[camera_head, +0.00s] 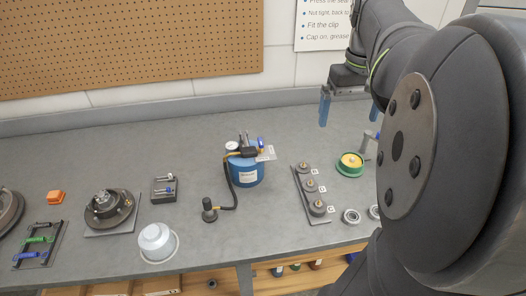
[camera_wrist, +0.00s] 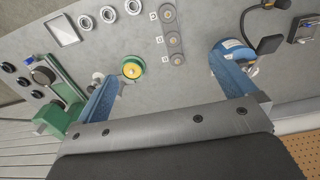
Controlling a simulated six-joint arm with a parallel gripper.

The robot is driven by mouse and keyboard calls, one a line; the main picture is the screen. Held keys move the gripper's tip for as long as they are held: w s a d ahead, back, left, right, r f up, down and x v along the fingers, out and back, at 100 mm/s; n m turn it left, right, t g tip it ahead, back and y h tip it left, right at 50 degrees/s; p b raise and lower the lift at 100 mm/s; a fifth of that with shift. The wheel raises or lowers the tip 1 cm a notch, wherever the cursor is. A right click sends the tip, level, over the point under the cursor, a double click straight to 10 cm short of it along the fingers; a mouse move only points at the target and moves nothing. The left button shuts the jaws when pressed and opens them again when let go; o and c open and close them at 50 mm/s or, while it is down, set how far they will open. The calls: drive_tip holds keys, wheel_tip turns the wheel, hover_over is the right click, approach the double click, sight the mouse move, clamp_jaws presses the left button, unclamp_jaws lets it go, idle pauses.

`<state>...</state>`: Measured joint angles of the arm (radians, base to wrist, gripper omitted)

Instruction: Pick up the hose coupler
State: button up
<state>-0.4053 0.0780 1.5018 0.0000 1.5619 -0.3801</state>
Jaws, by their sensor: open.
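The hose coupler (camera_head: 209,211) is a small dark knob-like piece at the free end of a black hose (camera_head: 229,190). It stands on the grey bench in front and to the left of the blue tank (camera_head: 245,172), which the hose joins near the top. In the wrist view, what seems to be the coupler (camera_wrist: 282,4) is cut by the top edge, beyond the tank. My gripper (camera_head: 348,117) is open and empty, its two blue fingers pointing down above the back right of the bench, well apart from the coupler. The fingers (camera_wrist: 163,68) also show in the wrist view.
A dark strip (camera_head: 311,196) with several round pieces lies right of the tank, near a green and yellow pot (camera_head: 350,164). A white bowl (camera_head: 157,241) and a small black tray (camera_head: 164,189) stand left of the coupler. The bench just around the coupler is clear.

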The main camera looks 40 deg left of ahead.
drive_tip(key=c, duration=1.1)
drive_tip(key=n, duration=0.8)
approach(206, 200)
drive_tip(key=f, duration=0.5)
drive_tip(key=shift+w+f, duration=0.15)
drive_tip(key=shift+w, duration=0.2)
drive_tip(key=shift+c, duration=0.2)
drive_tip(key=shift+s+f, duration=0.2)
drive_tip(key=shift+f, duration=1.1)
drive_tip(key=shift+s+f, duration=0.15)
drive_tip(key=shift+f, duration=1.15)
